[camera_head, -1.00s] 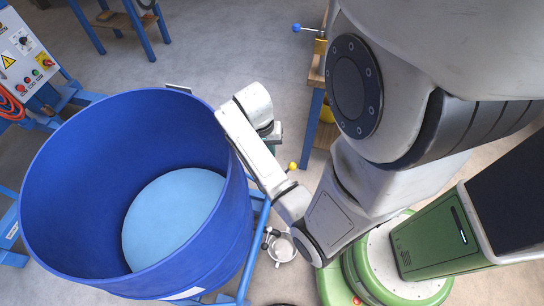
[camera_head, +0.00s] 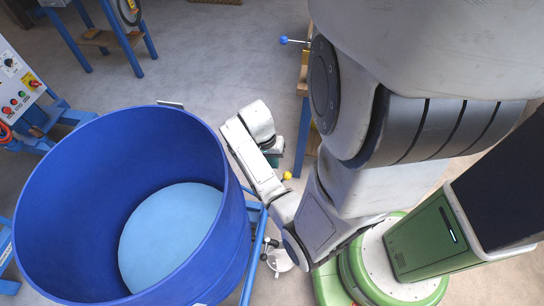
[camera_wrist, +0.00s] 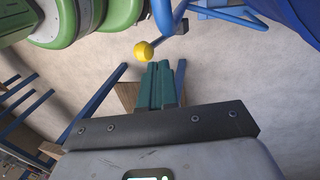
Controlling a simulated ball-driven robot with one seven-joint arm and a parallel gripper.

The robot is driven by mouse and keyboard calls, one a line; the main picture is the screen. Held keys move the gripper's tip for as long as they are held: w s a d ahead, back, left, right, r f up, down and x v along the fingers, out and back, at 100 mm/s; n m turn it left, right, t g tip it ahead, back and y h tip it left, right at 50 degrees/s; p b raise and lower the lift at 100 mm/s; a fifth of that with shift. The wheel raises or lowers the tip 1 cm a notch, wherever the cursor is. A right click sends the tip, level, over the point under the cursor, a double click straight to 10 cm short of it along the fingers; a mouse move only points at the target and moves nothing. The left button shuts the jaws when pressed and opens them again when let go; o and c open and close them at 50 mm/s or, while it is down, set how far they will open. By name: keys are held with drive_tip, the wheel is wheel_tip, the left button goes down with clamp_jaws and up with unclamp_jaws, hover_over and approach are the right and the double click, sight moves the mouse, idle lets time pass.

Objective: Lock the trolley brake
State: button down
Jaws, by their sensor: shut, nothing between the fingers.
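The trolley is a blue tubular frame (camera_head: 253,262) carrying a big open blue drum (camera_head: 60,190). A lever with a yellow ball knob (camera_head: 287,175) sticks out at the trolley's right side; I take it for the brake. The knob also shows in the wrist view (camera_wrist: 143,50), at the end of a rod from the blue frame. My gripper (camera_wrist: 158,66) has green fingers, shut and empty, with the tips just below and right of the knob in that view. I cannot tell whether they touch it. In the head view the gripper is mostly hidden behind my wrist.
A caster wheel (camera_head: 280,260) stands under the trolley's right side, close to my green base. A stand with a blue ball lever (camera_head: 284,40) is behind my arm. A control panel (camera_head: 18,85) is at the left. The grey floor (camera_head: 215,60) behind the drum is clear.

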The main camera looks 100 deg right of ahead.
drive_tip(key=shift+x, duration=2.75)
